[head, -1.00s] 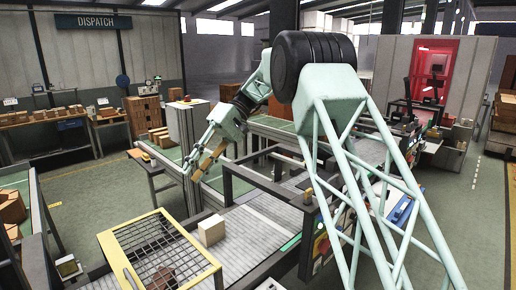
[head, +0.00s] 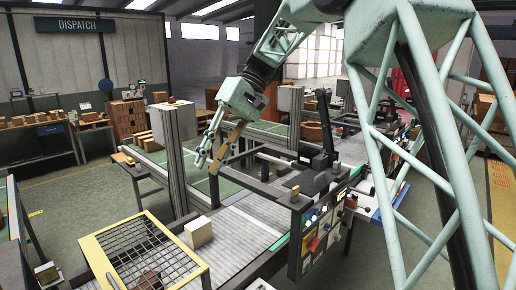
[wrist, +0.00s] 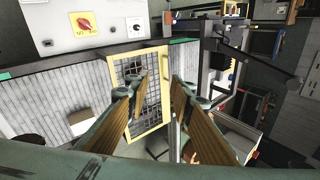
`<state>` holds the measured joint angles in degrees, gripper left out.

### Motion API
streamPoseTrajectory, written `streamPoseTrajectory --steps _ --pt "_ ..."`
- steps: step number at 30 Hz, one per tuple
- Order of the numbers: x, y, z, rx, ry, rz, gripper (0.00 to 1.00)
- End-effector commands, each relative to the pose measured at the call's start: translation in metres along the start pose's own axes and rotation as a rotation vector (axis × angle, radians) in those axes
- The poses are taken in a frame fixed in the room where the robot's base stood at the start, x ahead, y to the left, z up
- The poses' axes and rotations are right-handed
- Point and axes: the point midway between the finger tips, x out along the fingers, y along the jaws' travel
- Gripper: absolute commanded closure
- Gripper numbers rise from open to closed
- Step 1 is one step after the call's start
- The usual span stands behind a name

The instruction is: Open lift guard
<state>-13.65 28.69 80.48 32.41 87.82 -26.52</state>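The lift guard (head: 180,240) is a yellow frame with dark wire mesh, lying low over the near end of the conveyor in the head view. It also shows in the wrist view (wrist: 165,88), beyond and between my fingers. A brown object (head: 150,280) shows through the mesh. My gripper (head: 209,165) is open and empty, with its fingers apart, above and behind the guard in the head view. In the wrist view, my gripper (wrist: 157,92) has wood-coloured finger pads on both sides of the guard. It appears apart from the frame.
A beige block (head: 198,231) sits on the conveyor (head: 240,228) beside the guard's far corner. A control panel (head: 322,232) with coloured buttons stands to the right. A dark frame crosses the conveyor behind the block. A grey post (head: 176,160) stands behind on the left.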

Motion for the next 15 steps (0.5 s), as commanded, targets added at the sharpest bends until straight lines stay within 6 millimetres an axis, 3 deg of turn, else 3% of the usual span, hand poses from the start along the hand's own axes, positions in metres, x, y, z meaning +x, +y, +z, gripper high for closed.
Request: streamPoseTrajectory --steps 15 --pt "-0.024 0.012 0.084 0.095 0.077 0.122 0.79"
